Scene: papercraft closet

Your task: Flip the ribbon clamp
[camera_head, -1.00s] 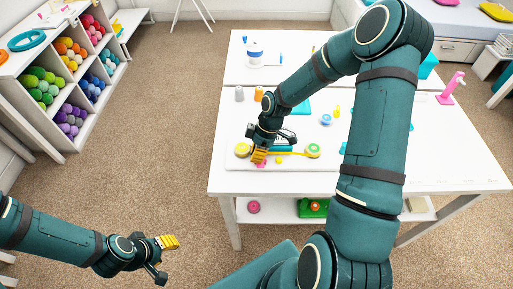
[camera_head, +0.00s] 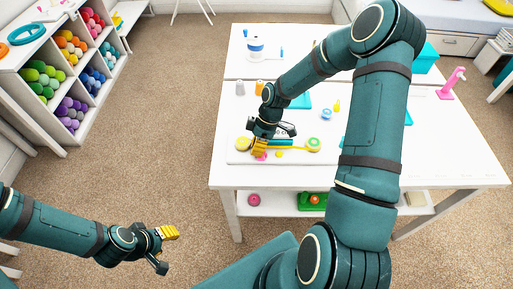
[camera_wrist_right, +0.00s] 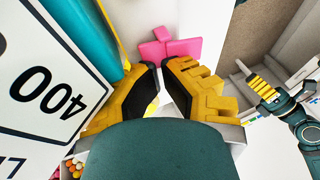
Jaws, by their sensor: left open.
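A pink piece (camera_head: 261,156), which looks like the ribbon clamp, sits at the front left of the white board on the table. In the right wrist view it shows as a pink cross-like shape (camera_wrist_right: 170,48) just beyond the fingertips. My right gripper (camera_head: 258,147) is above and beside it. In the wrist view its yellow fingers (camera_wrist_right: 161,72) stand apart with a gap between them, and nothing is held. My left gripper (camera_head: 165,249) is open and empty, away from the table at lower left. The clamp's contact with the board is hard to tell.
A yellow ribbon (camera_head: 286,149) runs to a green-yellow round spool (camera_head: 313,144); another spool (camera_head: 243,143) is at left. A teal bar (camera_head: 281,142) lies behind the ribbon. A white card marked 400 (camera_wrist_right: 45,95) is close to my right gripper.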

